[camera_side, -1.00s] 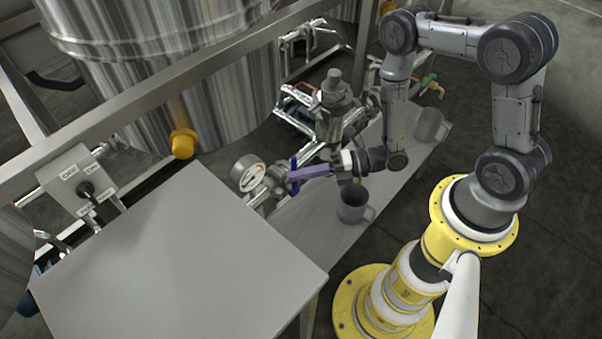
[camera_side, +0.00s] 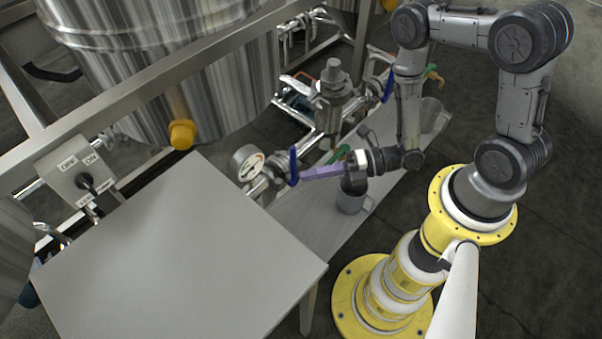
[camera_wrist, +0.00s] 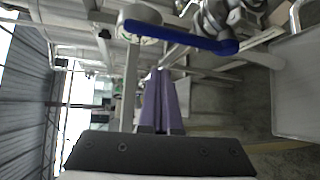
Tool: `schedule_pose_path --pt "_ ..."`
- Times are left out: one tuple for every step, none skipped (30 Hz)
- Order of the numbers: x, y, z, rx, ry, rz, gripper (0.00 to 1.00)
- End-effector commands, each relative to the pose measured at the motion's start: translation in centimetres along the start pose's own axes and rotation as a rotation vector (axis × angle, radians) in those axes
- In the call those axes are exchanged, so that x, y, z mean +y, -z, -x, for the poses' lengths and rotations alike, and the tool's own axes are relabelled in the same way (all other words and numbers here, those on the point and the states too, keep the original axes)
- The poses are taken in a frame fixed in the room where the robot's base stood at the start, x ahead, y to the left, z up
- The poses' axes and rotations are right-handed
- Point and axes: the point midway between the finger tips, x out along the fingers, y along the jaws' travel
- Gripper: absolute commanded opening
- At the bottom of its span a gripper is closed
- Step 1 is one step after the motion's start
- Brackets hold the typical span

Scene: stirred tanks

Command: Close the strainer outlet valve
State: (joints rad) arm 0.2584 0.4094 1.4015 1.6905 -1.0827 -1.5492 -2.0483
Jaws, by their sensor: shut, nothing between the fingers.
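A blue valve handle (camera_side: 293,166) stands out beside the round pressure gauge (camera_side: 248,163), on the pipe run below the metal strainer body (camera_side: 334,95). It also shows in the wrist view as a long blue lever (camera_wrist: 185,38), lying across the picture above the fingertips. My gripper (camera_side: 302,175) has purple fingers and is shut and empty. Its tips are just right of the blue handle in the side view; I cannot tell whether they touch it. In the wrist view the shut fingers (camera_wrist: 160,72) point toward the pipework, below the lever.
A grey mug (camera_side: 351,198) stands on the narrow bench (camera_side: 310,222) under my gripper, partly hidden by it. A clear vessel (camera_side: 431,113) stands farther back. Another blue handle (camera_side: 388,86) is beside my arm. A grey panel (camera_side: 180,262) fills the front left.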

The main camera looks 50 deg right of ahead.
Motion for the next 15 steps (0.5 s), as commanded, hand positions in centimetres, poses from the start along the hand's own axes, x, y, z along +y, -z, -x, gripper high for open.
schedule_pose_path --pt "-0.2 -0.1 0.7 -0.006 0.002 -0.002 0.00" --pt "-0.2 -0.2 1.0 -0.007 0.003 -0.003 0.00" --pt "-0.3 -0.2 1.5 -0.007 0.003 -0.003 0.00" --pt "-0.4 -0.2 1.8 -0.006 0.002 -0.002 0.00" --pt "-0.4 -0.1 2.1 -0.007 0.002 -0.002 0.00" --pt "-0.5 -0.1 2.6 -0.007 0.001 -0.001 0.00" --pt "-0.5 -0.1 2.9 -0.006 0.001 -0.001 0.00" --pt "-0.6 -0.1 3.1 -0.006 0.002 -0.002 0.00" --pt "-0.7 -0.1 3.5 -0.005 0.002 -0.002 0.00" --pt "-0.7 -0.1 3.7 -0.005 0.002 -0.002 0.00" --pt "-0.8 -0.1 3.9 -0.005 0.001 -0.002 0.00" --pt "-0.8 -0.1 4.1 -0.004 0.001 -0.002 0.00" --pt "-0.8 -0.1 4.3 -0.004 0.001 -0.002 0.00" --pt "-0.8 0.0 4.4 -0.002 0.001 -0.001 0.00" --pt "-0.9 0.0 4.6 -0.002 0.001 -0.001 0.00"
